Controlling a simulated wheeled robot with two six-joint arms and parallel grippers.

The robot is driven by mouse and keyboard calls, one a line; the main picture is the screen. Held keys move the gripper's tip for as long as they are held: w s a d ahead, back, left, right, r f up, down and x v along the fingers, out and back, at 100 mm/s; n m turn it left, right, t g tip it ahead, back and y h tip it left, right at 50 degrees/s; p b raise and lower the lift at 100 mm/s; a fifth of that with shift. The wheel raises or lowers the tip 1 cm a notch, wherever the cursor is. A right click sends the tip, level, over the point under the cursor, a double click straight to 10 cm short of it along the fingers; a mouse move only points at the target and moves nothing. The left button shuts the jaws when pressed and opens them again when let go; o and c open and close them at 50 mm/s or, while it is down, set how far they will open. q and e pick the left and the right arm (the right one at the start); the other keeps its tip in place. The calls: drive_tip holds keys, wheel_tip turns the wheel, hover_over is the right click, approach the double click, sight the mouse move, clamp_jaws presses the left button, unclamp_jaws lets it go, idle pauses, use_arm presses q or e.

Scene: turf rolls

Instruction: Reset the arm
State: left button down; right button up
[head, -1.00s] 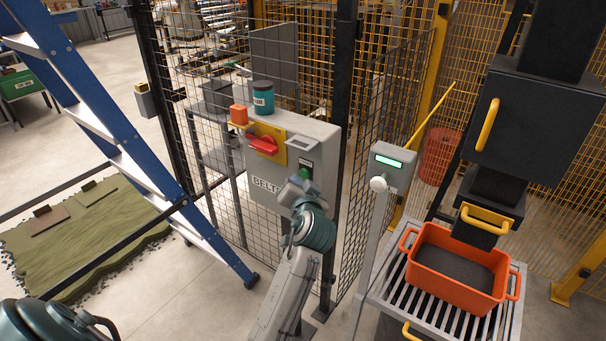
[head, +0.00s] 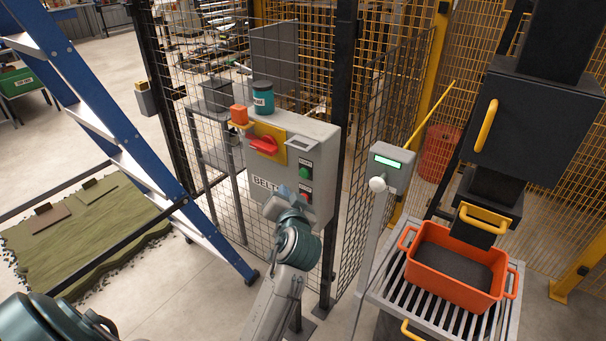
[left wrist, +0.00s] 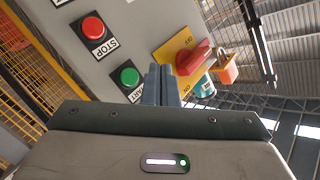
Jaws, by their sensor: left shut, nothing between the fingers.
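My left gripper (head: 287,194) is shut and empty, in front of the lower part of the grey BELT control box (head: 318,150). In the left wrist view its fingers (left wrist: 160,82) are together, with nothing between them. The box carries a green START button (head: 305,173), which also shows in the left wrist view (left wrist: 129,76). A red STOP button (head: 306,197) sits below it; it also shows in the left wrist view (left wrist: 93,27). A red rotary handle (head: 263,145) sits on a yellow plate. The gripper appears apart from the buttons. My right gripper is not in view.
Mesh fencing (head: 220,60) stands behind. A blue ladder (head: 130,150) is left. A post with a green display (head: 389,162) and an orange bin (head: 452,292) are right.

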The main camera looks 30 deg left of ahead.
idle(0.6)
use_arm(q)
drive_tip(key=w+d+f+m+g+h, duration=0.1)
drive_tip(key=d+f+m+h, duration=0.1)
drive_tip(key=f, duration=0.9)
drive_tip(key=w+d+f+m+h, duration=0.1)
drive_tip(key=f+h, duration=0.1)
drive_tip(key=f, duration=0.9)
drive_tip(key=s+d+f+m+g+h, duration=0.15)
drive_tip(key=s+f, duration=0.35)
drive_tip(key=f, duration=0.7)
drive_tip(key=s+d+f+n+g+h, duration=0.15)
drive_tip(key=s+f, duration=0.25)
drive_tip(key=f, duration=0.7)
drive_tip(key=s+f+g+h+b, duration=0.15)
drive_tip(key=s+f+g, duration=0.25)
drive_tip(key=s+f, duration=1.4)
drive_tip(key=s+a+f+n+g, duration=0.1)
drive_tip(key=s+f, duration=0.2)
drive_tip(key=s, duration=0.9)
drive_tip(key=s+a+f+g+h, duration=0.1)
drive_tip(key=s+f, duration=0.3)
drive_tip(key=s, duration=0.7)
drive_tip(key=shift+s+f+n+g, duration=0.25)
drive_tip(key=shift+s+n+g, duration=0.15)
drive_tip(key=shift+g, duration=0.2)
drive_tip(key=shift+w+d+h, duration=0.1)
drive_tip(key=shift+w+h, duration=0.05)
drive_tip(key=shift+h, duration=0.1)
